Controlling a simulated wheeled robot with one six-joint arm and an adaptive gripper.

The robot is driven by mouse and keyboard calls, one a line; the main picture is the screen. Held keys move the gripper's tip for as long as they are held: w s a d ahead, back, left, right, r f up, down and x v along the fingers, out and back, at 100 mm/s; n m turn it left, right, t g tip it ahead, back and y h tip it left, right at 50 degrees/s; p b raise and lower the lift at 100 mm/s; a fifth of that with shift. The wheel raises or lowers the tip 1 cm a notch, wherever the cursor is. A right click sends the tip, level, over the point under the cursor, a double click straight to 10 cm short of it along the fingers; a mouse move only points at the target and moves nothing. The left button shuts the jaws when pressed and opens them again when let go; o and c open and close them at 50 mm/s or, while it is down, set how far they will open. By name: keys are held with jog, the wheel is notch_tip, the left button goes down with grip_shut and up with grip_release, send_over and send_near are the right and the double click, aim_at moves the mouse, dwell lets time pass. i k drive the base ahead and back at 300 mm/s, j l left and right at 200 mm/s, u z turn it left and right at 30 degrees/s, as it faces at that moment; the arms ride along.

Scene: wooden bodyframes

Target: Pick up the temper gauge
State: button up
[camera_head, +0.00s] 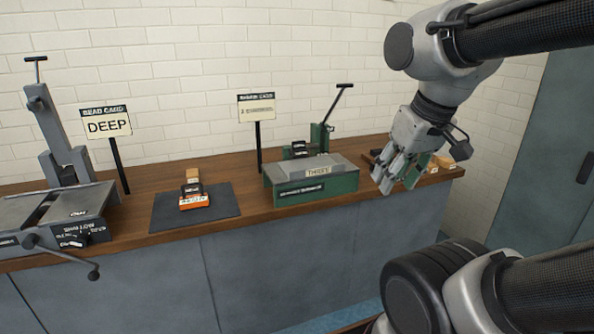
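I cannot tell for sure which item is the temper gauge. A small orange block with a pale label (194,200) lies on a dark mat (222,203) on the bench, with a dark and tan piece (193,181) just behind it. My gripper (397,184) hangs over the right end of the bench, pointing down, its fingers apart. It is well to the right of the orange block. Small dark, green and tan items (441,162) lie behind and beside my fingers and are partly hidden by them.
A grey machine (60,200) with a crank stands at the left. Signs on posts, one reading "DEEP" (108,125), rise from the wooden bench (260,211).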

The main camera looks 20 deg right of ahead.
aim_at(202, 199)
jog(key=i+j+z, duration=0.15)
jog(key=j, duration=0.55)
jog(key=i+j+z, duration=0.15)
jog(key=j, duration=0.55)
jog(key=i+j+z, duration=0.15)
jog(key=i+j, duration=0.15)
jog(key=j, duration=0.4)
jog(key=i+j+z, duration=0.15)
jog(key=j, duration=0.6)
jog(key=j+z, duration=0.15)
jog(key=j, duration=0.6)
